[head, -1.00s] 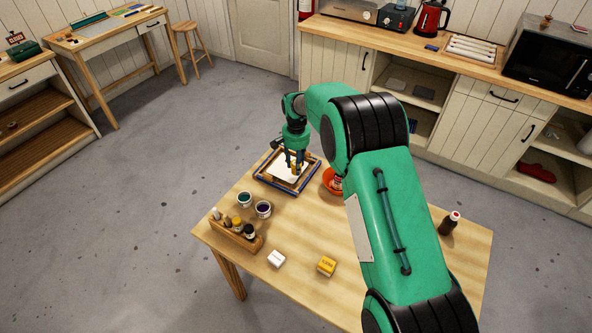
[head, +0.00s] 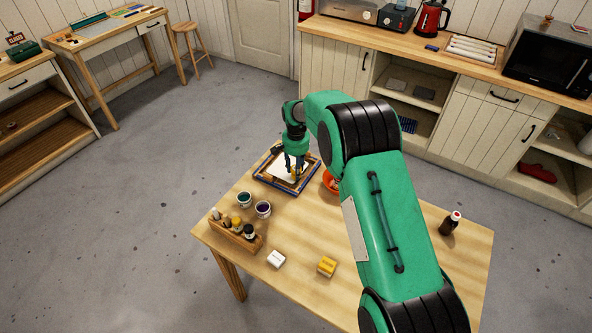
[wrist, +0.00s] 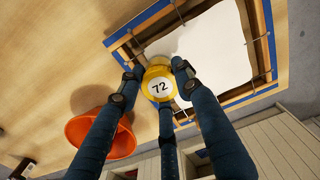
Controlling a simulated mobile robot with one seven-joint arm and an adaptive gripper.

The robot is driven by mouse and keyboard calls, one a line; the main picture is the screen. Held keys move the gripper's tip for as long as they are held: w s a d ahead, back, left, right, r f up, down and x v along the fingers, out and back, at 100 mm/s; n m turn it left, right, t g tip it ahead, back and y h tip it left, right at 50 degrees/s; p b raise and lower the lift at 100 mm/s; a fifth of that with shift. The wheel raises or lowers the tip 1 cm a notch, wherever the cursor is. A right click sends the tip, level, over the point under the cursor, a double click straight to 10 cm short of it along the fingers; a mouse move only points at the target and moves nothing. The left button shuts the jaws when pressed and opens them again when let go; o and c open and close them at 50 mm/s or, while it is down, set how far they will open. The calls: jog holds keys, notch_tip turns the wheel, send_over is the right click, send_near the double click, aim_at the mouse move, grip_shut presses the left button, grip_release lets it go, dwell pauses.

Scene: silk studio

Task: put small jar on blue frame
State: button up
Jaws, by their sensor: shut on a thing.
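The small jar (wrist: 158,84) has a yellow lid marked 72, and in the wrist view it sits between the fingers of my gripper (wrist: 160,95). My gripper (head: 294,172) is shut on the jar, over the blue frame (head: 262,182) in the head view. The blue frame (wrist: 122,54) also shows in the wrist view, with a white sheet (wrist: 215,50) stretched inside it. The jar appears over the sheet's near left part. I cannot tell whether it touches the sheet. In the head view my fingers mostly hide the jar.
An orange bowl (head: 330,182) stands just right of the frame.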

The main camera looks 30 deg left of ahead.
jog(key=o, duration=1.2)
jog(key=shift+f, duration=0.1)
notch_tip(320, 180, up, 12)
jog(key=shift+r+p, duration=0.15)
jog(key=shift+p, duration=0.65)
